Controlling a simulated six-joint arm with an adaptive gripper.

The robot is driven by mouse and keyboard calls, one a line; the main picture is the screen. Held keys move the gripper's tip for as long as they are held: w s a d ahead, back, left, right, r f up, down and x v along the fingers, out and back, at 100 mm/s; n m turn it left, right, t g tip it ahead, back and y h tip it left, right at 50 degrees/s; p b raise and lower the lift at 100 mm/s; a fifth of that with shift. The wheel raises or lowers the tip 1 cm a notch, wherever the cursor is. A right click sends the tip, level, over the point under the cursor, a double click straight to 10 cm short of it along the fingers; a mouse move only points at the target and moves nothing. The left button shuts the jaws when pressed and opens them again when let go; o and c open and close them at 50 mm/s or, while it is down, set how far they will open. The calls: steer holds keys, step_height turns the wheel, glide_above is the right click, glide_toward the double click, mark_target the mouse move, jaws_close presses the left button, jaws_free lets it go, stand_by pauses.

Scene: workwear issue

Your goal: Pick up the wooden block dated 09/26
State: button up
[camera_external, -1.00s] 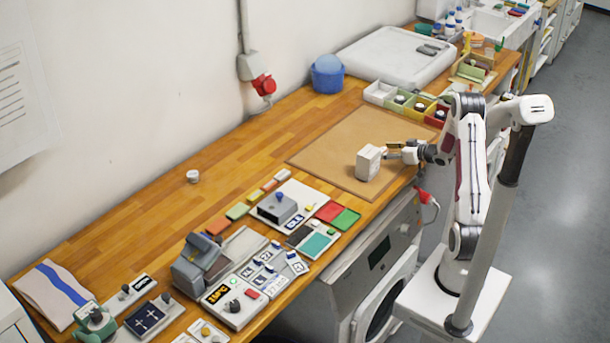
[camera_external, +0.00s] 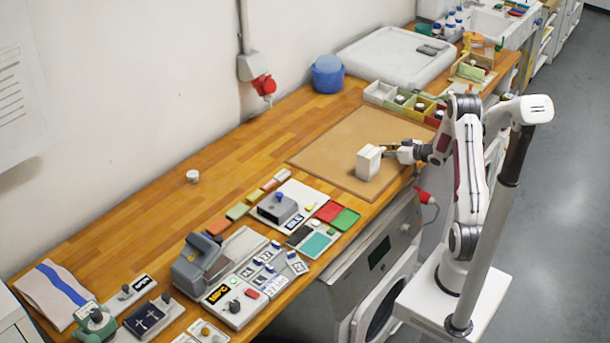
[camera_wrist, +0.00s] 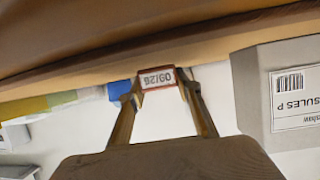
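The wooden block (camera_wrist: 158,78) shows its white, red-edged label reading 09/26 upside down in the wrist view. My gripper (camera_wrist: 163,88) has one fingertip against each side of it, and the fingers look closed on the block. In the external view my gripper (camera_external: 391,151) is low over the brown mat (camera_external: 330,155), just right of a white box (camera_external: 368,163). The block is too small and too covered by my fingers there to make out. I cannot tell whether the block rests on the mat or is slightly raised.
The white box, with a barcode label, also shows close by at the right of the wrist view (camera_wrist: 250,90). Several small coloured bins (camera_external: 408,104) stand behind my gripper. The mat left of the box is clear.

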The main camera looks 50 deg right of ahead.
steer(key=shift+r, duration=0.1)
steer(key=shift+r, duration=4.95)
